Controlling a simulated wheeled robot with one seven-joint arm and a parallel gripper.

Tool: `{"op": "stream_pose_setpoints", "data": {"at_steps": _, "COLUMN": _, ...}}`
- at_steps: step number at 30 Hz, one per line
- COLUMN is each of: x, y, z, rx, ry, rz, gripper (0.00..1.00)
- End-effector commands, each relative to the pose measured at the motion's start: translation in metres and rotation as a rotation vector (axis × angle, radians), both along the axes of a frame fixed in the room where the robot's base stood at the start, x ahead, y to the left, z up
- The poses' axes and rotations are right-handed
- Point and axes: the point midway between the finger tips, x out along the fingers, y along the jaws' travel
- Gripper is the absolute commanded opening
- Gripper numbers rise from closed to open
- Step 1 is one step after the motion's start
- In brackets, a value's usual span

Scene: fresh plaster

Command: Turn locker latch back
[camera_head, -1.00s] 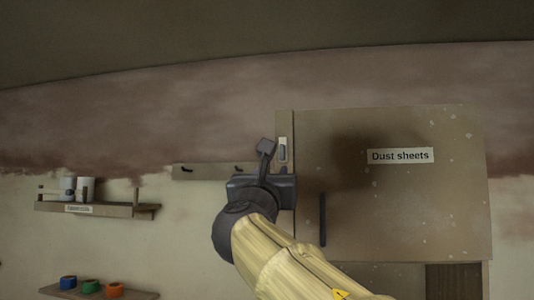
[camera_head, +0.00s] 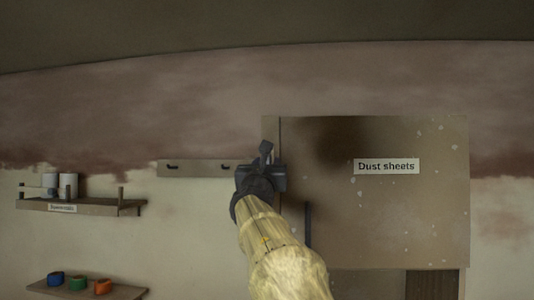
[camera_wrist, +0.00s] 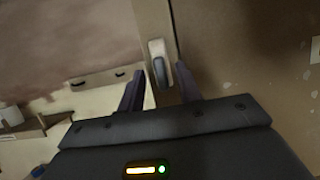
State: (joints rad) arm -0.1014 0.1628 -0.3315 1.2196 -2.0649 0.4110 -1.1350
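The locker (camera_head: 400,220) is a brown cabinet with a "Dust sheets" label (camera_head: 387,166) on its closed door. In the wrist view the latch (camera_wrist: 159,70) is a dark upright lever on a pale plate at the locker's left edge. In the head view the latch is hidden behind my gripper (camera_head: 265,150). In the wrist view my gripper (camera_wrist: 160,92) is open, its two dark fingers apart. The latch shows between and beyond the fingertips; I see no contact. The locker's dark vertical handle (camera_head: 308,225) is right of my gripper.
A hook rail (camera_head: 190,169) is on the wall left of my gripper. A shelf with white cups (camera_head: 80,207) and a lower shelf with coloured tape rolls (camera_head: 110,292) are at the left.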

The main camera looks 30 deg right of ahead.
Motion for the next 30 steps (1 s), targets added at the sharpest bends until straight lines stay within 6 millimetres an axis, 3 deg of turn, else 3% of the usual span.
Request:
{"op": "stream_pose_setpoints", "data": {"at_steps": 13, "x": 0.0100, "y": -0.0071, "z": 0.0043, "rx": 0.000, "ry": 0.000, "rz": 0.000, "gripper": 0.35}}
{"op": "stream_pose_setpoints", "data": {"at_steps": 18, "x": 0.0100, "y": -0.0070, "z": 0.0043, "rx": 0.001, "ry": 0.001, "rz": 0.000, "gripper": 0.01}}
{"op": "stream_pose_setpoints", "data": {"at_steps": 30, "x": 0.0101, "y": -0.0068, "z": 0.0038, "rx": 0.023, "ry": -0.015, "rz": 0.002, "gripper": 0.00}}
